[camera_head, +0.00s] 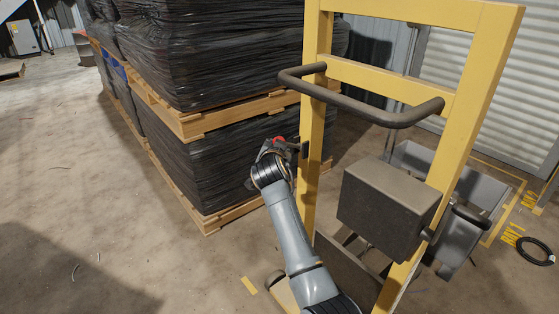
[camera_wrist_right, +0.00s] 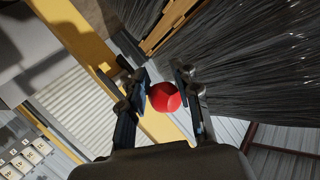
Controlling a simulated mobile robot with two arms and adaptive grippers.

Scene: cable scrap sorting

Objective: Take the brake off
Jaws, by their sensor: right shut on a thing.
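A red rounded knob (camera_wrist_right: 164,97), which looks like the brake's grip, sits between the two dark fingers of my right gripper (camera_wrist_right: 162,90). The fingers are shut on it from both sides. In the head view only a small red patch of the knob (camera_head: 279,139) shows above the gripper (camera_head: 284,147), beside the left upright of the yellow cart frame (camera_head: 313,130). How the knob joins the frame is hidden by the gripper. The yellow frame also shows in the wrist view (camera_wrist_right: 78,35). My left gripper is not in view.
A dark handlebar (camera_head: 345,101) juts from the frame above the gripper. A grey box (camera_head: 385,205) is fixed between the uprights. Black-wrapped pallet stacks (camera_head: 200,50) stand close on the left. A grey bin (camera_head: 468,240) is behind the cart. Floor at far left is free.

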